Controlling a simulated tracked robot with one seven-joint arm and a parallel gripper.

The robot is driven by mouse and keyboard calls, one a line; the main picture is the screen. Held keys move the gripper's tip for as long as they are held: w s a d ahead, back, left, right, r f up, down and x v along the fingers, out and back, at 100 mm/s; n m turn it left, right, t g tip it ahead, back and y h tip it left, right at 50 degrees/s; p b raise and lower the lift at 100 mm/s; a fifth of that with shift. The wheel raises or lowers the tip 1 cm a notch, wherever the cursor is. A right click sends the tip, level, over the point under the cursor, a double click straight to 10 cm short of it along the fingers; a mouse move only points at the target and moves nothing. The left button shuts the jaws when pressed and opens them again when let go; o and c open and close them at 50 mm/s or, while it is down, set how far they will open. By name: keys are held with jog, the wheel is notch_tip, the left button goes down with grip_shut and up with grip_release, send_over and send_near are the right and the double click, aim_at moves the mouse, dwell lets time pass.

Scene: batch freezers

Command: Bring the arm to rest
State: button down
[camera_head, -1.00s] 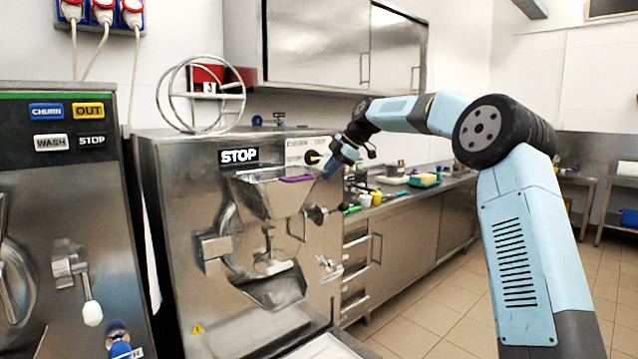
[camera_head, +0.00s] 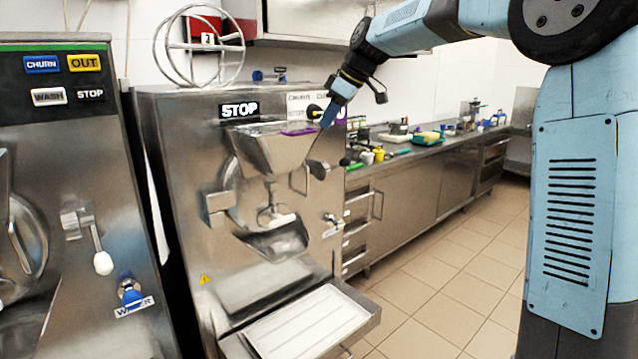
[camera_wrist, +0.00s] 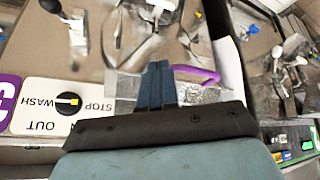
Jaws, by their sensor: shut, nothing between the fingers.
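My arm reaches in from the right in the head view. My gripper (camera_head: 327,119) points down and left in front of the right-hand freezer (camera_head: 190,150), near the upper right of its front panel. In the wrist view my gripper (camera_wrist: 158,72) shows as two blue fingers side by side, closed with nothing between them. The fingertips are close to the purple-edged hopper (camera_head: 275,148) of that freezer. I cannot tell whether they touch it. The purple handle (camera_wrist: 198,75) is just right of the fingers in the wrist view.
A selector knob (camera_wrist: 68,103) with WASH, OUT and STOP labels is left of the fingers. Another freezer (camera_head: 75,190) stands at the left. A white tray (camera_head: 310,322) sits low in front. A counter (camera_head: 430,150) with small items runs along the back right. The tiled floor (camera_head: 450,270) is clear.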

jog(key=s+d+f+m+t+h, duration=0.1)
jog(key=s+d+f+m+h, duration=0.1)
jog(key=s+d+f+m, duration=0.2)
jog(key=s+d+f+m+t+h, duration=0.1)
jog(key=s+d+f+m, duration=0.3)
jog(key=s+d, duration=0.6)
jog(key=s+d+f+m+h, duration=0.2)
jog(key=s+d+f+m, duration=0.3)
jog(key=s, duration=1.9)
jog(key=shift+s+d+m+t+h, duration=0.15)
jog(key=shift+d+m+t+h, duration=0.2)
jog(key=shift+d+m, duration=0.75)
jog(key=shift+d+f, duration=0.1)
jog(key=shift+d, duration=0.1)
